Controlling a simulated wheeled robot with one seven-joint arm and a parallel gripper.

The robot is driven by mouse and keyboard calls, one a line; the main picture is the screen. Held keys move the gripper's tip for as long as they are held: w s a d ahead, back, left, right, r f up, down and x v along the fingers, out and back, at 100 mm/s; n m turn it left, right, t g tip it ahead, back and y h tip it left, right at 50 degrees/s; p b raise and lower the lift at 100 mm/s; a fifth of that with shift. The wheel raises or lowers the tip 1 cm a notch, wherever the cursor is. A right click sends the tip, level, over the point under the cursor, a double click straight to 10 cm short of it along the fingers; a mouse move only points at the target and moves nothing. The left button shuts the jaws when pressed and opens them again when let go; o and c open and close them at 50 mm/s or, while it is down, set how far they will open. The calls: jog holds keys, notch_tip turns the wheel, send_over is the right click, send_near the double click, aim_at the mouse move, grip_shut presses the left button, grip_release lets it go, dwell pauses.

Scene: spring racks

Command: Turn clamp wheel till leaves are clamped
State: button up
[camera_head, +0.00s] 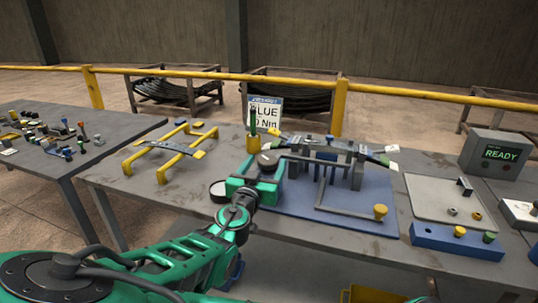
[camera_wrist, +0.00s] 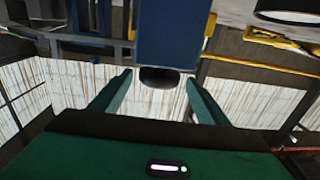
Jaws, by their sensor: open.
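The clamp fixture (camera_head: 357,172) stands on a blue mat on the table, with a stack of dark leaves (camera_head: 330,142) lying across its top. A dark round knob (camera_head: 268,160) shows at the fixture's left side, close to my gripper; I cannot tell whether it is the clamp wheel. My gripper (camera_head: 272,175) is at the left end of the fixture. In the wrist view my gripper (camera_wrist: 157,78) has its two green fingers apart. A dark round part (camera_wrist: 160,78) below a blue block (camera_wrist: 172,35) appears between the fingertips; contact cannot be told.
A yellow cup with a green-handled tool (camera_head: 253,142) stands behind my gripper. A yellow stand (camera_head: 150,160) is to the left. A tray with small parts (camera_head: 450,205) and a box reading READY (camera_head: 497,152) are at right. A yellow rail (camera_head: 220,75) runs behind.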

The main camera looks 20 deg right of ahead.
jog(key=x, duration=0.7)
jog(key=shift+s, duration=0.1)
jog(key=shift+c, duration=0.2)
jog(key=c, duration=1)
